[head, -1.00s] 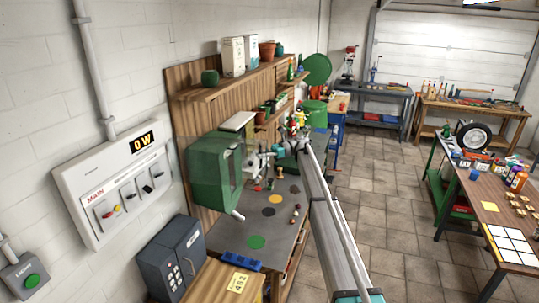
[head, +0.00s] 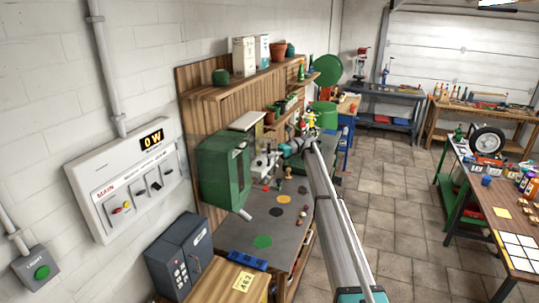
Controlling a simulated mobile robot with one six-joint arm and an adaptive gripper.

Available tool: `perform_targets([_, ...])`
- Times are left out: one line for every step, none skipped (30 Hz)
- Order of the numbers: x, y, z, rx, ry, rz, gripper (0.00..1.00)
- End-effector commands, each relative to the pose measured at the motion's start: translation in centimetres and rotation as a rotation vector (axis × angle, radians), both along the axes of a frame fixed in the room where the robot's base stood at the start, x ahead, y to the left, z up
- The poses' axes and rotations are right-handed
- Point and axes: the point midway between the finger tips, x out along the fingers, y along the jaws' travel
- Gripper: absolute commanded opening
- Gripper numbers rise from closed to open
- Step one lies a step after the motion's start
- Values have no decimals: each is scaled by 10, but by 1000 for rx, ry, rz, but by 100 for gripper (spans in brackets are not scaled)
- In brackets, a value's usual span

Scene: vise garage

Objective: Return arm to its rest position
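My arm (head: 335,225) reaches from the lower right of the head view up and away over the grey workbench (head: 285,232). Its far end, with a teal joint (head: 289,149), is above the back part of the bench, left of the small figures in red, yellow and green (head: 309,122). My gripper is not clearly made out; its fingers are too small or hidden among the grey and white parts near the green machine (head: 224,170). Whether it holds anything cannot be seen.
Coloured discs, including a green one (head: 262,242), and small pieces lie on the bench. A wooden shelf (head: 235,87) hangs above it. A grey safe (head: 180,257) stands at the lower left. Tiled floor (head: 405,220) is open between this bench and the right table (head: 480,195).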

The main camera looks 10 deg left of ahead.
Motion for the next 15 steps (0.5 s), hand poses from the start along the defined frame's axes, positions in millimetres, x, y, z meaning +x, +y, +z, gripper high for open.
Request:
perform_targets([0,0,0,0,0,0,51])
perform_targets([0,0,0,0,0,0,51])
perform_targets([0,-1,0,0,0,0,51])
perform_targets([0,-1,0,0,0,0,51])
perform_targets([0,-1,0,0,0,0,51])
perform_targets([0,-1,0,0,0,0,51])
perform_targets([0,-1,0,0,0,0,51])
perform_targets([0,-1,0,0,0,0,51])
perform_targets([0,-1,0,0,0,0,51])
perform_targets([0,-1,0,0,0,0,51])
perform_targets([0,-2,-2,0,-1,-3,51])
perform_targets([-1,-4,-4,0,-4,-7,51])
perform_targets([-1,-5,-6,0,-6,-11,51])
perform_targets([-1,-8,-8,-1,-8,-17,51])
perform_targets([-1,-11,-12,-1,-11,-25,51])
